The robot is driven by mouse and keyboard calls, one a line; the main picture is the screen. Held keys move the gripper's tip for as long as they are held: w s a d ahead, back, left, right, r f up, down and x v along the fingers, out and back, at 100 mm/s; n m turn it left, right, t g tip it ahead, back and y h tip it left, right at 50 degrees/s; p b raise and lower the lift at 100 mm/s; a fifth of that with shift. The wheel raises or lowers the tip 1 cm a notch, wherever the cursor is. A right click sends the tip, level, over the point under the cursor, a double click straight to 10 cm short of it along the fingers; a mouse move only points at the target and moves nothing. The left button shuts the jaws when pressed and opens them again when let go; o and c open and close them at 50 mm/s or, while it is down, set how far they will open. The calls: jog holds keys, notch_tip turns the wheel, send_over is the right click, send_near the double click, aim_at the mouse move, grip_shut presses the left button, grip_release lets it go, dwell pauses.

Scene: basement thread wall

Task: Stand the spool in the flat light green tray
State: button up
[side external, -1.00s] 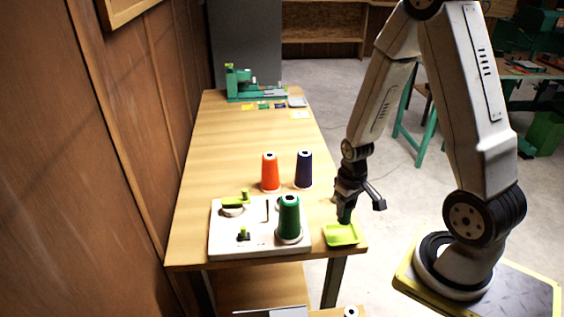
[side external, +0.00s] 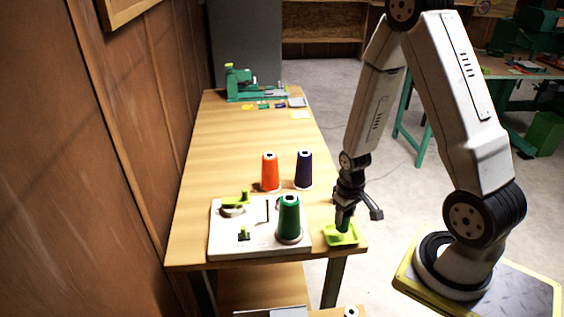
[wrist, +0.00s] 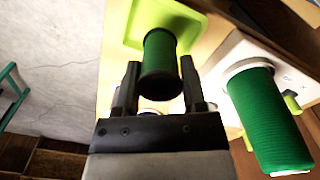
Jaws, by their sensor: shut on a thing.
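My gripper (side external: 343,216) is shut on a small dark green spool (wrist: 160,55), which shows between the fingers in the wrist view. The spool is roughly upright. The flat light green tray (side external: 352,238) lies at the table's front right corner, directly below my gripper. In the wrist view the tray (wrist: 134,22) shows behind the spool's far end. The spool's lower end is at or just above the tray floor; I cannot tell whether it touches. In the side view the fingers hide much of the spool.
A white board (side external: 225,246) left of the tray carries a large green thread cone (side external: 289,218), a thin post and light green parts. An orange cone (side external: 270,172) and a dark purple cone (side external: 304,170) stand behind it. A green machine (side external: 240,85) stands at the far end.

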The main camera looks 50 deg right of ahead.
jog(key=shift+f, duration=0.2)
jog(key=shift+f, duration=0.7)
jog(key=shift+f, duration=0.85)
jog(key=o, duration=1.1)
jog(key=shift+r, duration=3.55)
